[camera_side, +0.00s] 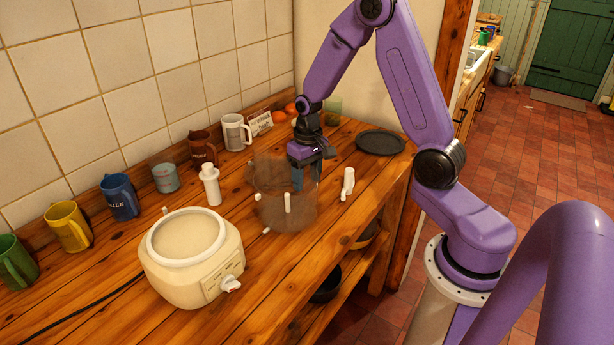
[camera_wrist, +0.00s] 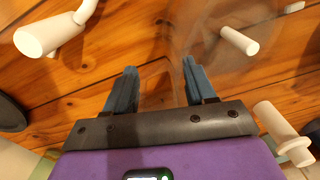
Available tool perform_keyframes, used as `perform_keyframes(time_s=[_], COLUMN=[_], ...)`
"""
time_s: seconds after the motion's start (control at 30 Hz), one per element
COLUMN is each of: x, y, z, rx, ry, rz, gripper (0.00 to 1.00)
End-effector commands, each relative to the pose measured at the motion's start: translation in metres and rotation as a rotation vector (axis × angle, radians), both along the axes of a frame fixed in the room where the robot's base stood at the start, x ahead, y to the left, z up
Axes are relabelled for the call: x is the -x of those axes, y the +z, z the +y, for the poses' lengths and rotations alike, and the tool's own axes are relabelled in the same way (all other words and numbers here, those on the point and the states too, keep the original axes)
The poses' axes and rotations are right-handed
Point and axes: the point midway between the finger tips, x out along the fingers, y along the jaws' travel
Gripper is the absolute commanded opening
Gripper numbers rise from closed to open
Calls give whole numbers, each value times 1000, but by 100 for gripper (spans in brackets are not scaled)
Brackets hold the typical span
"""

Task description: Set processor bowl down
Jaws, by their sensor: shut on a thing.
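The processor bowl (camera_side: 272,205) is a clear, smoky see-through tub with white pegs. It stands roughly upright over the middle of the wooden counter, right of the cream processor base (camera_side: 228,262). I cannot tell whether its bottom touches the wood. My gripper (camera_side: 298,182) points down at the bowl's far right rim and is shut on the bowl. In the wrist view, my two blue fingers (camera_wrist: 158,78) stand on either side of the faint clear wall. A white peg (camera_wrist: 240,41) shows there too. The bowl's clear outline is hard to make out.
A dark plate (camera_side: 381,141) is at the far right. Several mugs, including a blue one (camera_side: 121,199), line the tiled wall. The counter's front edge (camera_side: 330,245) is near.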

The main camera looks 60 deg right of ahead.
Motion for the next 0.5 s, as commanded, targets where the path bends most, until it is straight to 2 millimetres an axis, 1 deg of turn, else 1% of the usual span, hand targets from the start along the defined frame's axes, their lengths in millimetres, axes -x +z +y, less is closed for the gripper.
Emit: perform_keyframes(time_s=[0.13,0.17,0.2,0.23,0.5], x=[0,0,0,0,0], y=[-1,-1,-1,-1,-1], z=[0,0,0,0,0], rx=[0,0,0,0,0], ry=[0,0,0,0,0], rz=[0,0,0,0,0], gripper=[1,61,74,81,81])
